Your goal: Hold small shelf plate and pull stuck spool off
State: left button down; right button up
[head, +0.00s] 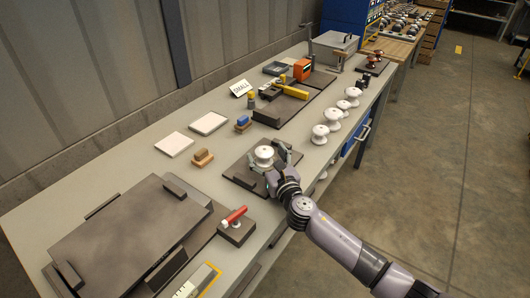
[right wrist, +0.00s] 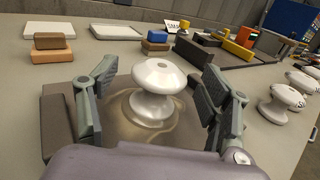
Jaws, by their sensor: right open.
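A white spool (head: 264,154) stands upright on a dark small plate (head: 238,178) near the front edge of the bench. In the right wrist view the spool (right wrist: 155,78) is centred, and a shiny brownish patch surrounds its foot on the plate (right wrist: 122,128). My right gripper (head: 271,163) is open, with one finger on each side of the spool. Gaps show between the spool and both fingers in the right wrist view (right wrist: 158,100). My left gripper is not in view.
Several white spools (head: 320,133) stand in a row along the bench's front edge. A large dark tray (head: 130,235) and a red-handled clamp (head: 236,225) are at the left. Sponges (head: 203,158), white tiles (head: 208,123) and a "SMALL" sign (head: 239,88) lie behind.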

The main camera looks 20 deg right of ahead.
jog(key=shift+w, duration=0.85)
jog(key=c, duration=1.3)
jog(key=o, duration=1)
